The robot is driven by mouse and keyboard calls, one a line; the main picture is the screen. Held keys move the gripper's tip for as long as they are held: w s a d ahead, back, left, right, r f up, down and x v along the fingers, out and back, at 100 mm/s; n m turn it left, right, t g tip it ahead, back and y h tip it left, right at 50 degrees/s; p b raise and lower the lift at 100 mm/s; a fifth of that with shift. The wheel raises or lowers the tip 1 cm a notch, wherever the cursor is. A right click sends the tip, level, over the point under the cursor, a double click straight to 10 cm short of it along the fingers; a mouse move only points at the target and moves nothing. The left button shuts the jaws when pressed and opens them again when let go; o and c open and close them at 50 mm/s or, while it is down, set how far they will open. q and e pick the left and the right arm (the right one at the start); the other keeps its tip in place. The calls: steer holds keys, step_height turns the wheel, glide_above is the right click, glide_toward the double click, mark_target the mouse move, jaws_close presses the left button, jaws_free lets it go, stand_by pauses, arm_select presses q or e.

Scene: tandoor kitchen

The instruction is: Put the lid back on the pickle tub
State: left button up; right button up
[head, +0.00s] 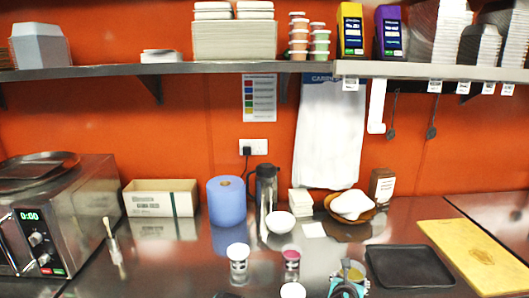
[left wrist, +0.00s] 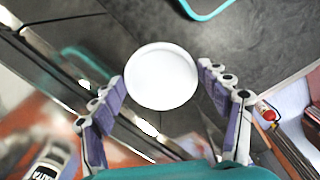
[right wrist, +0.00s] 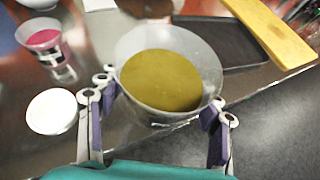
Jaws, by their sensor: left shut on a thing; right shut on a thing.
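The pickle tub (right wrist: 160,85) is a translucent cup with olive-yellow contents and an open top. It also shows at the bottom of the head view (head: 354,271). My right gripper (right wrist: 160,98) is shut on it, one finger on each side. The lid (left wrist: 161,76) is a plain white disc. My left gripper (left wrist: 163,82) is shut on the lid at its edges. The lid also shows at the left in the right wrist view (right wrist: 52,111) and at the bottom of the head view (head: 293,290), left of the tub and apart from it.
A pink-filled cup (head: 291,261) and another cup (head: 238,260) stand on the steel counter behind the lid. A black tray (head: 410,266) and a yellow board (head: 478,255) lie to the right. A white bowl (head: 280,222) and blue roll (head: 226,202) stand farther back.

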arm_select(q)
steer(key=w+a+f+m, duration=0.2)
steer(key=a+m, duration=0.3)
steer(key=m, duration=0.1)
steer(key=w+a+f+m, duration=0.2)
steer(key=w+a+m, duration=0.1)
steer(key=a+m, duration=0.2)
steer(key=shift+m, duration=0.8)
arm_select(e)
steer(key=s+a+n+y, duration=0.2)
steer(key=s+a, duration=0.6)
steer(key=a, duration=0.1)
steer(key=shift+s+r+t, duration=0.3)
steer(key=shift+r+t, duration=0.1)
steer(key=shift+r, duration=0.05)
arm_select(q)
steer(key=shift+a, duration=0.1)
arm_select(e)
steer(key=s+a+r+n+y, duration=0.2)
steer(key=s+a+n+y, duration=0.2)
steer(key=a, duration=0.5)
steer(key=shift+s+a+r+n+t+y, duration=0.2)
steer(key=shift+s+a+n+t+y, duration=0.1)
steer(key=shift+s+a+y, duration=0.1)
steer(key=shift+w, duration=0.1)
